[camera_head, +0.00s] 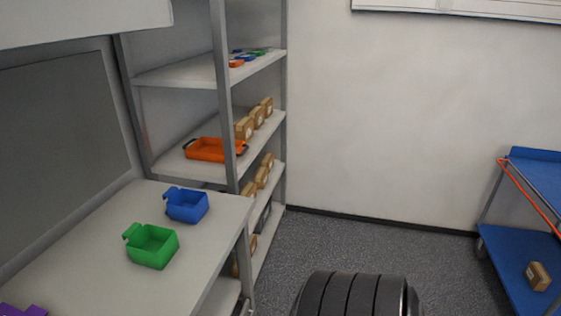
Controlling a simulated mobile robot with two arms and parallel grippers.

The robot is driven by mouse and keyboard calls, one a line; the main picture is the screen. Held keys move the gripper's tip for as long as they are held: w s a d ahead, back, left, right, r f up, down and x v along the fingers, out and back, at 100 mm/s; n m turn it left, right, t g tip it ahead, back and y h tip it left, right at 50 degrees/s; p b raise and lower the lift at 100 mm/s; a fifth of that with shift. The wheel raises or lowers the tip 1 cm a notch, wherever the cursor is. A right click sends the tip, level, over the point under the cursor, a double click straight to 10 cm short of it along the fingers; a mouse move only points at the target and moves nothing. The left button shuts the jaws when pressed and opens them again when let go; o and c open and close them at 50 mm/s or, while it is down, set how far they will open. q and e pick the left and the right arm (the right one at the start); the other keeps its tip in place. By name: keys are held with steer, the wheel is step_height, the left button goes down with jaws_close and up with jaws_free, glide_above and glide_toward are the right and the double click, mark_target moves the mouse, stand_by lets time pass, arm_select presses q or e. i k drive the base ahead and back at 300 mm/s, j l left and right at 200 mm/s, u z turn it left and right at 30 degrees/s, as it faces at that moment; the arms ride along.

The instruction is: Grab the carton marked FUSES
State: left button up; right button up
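Small brown cartons stand on the grey shelf rack, but their labels are too small to read, so I cannot tell which is marked FUSES. Three are on the middle shelf: a front carton (244,129), a middle carton (257,117) and a back carton (267,106). More cartons (261,177) stand on the shelf below, and others (251,244) lower down are partly hidden by the rack post and the bench. Another brown carton (537,276) with a pale label sits on the lower deck of the blue cart. Neither of my grippers is in view.
The orange tray (205,150) is on the middle shelf, left of the cartons. A workbench (85,245) at left holds a blue bin (186,205) and a green bin (151,246). The blue cart (508,262) stands at right. Grey floor (390,245) between rack and cart is open.

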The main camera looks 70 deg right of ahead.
mark_target(249, 189)
steer(key=z, duration=2.15)
steer(key=i+l+z, duration=0.15)
steer(key=i+z, duration=0.25)
steer(key=i+l+z, duration=0.1)
steer(key=i+z, duration=0.3)
steer(key=i, duration=2.25)
steer(key=i+l+u, duration=0.2)
steer(key=i, duration=0.35)
steer(key=i+u, duration=0.25)
steer(key=i, duration=0.3)
steer(key=i+l+u, duration=0.2)
steer(key=i, duration=0.3)
steer(key=l, duration=0.1)
